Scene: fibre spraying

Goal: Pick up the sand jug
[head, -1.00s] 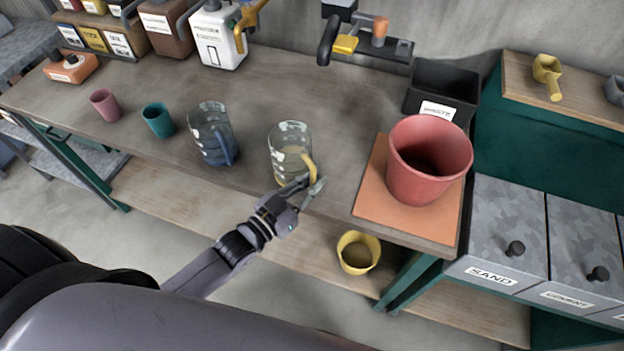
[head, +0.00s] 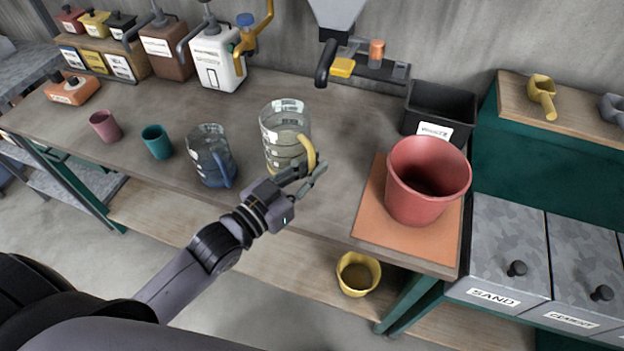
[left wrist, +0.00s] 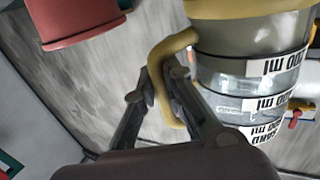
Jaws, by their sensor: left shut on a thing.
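The sand jug (head: 284,125) is clear with measuring marks and a yellow handle, and holds some contents. It appears upright and raised above the workbench, right of a blue-handled jug (head: 208,158). My left gripper (head: 306,174) is shut on its handle from the near side. In the left wrist view, the gripper (left wrist: 158,88) has its fingers on either side of the yellow handle. The jug (left wrist: 245,80) fills the right of that view, upside down in the picture, with its label partly cut off. My right gripper is in neither view.
A red bucket (head: 425,185) stands on an orange board at the bench's right, beside a black waste bin (head: 438,108). Pink (head: 104,127) and teal (head: 156,142) cups stand left. A yellow bucket (head: 357,278) sits on the lower shelf.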

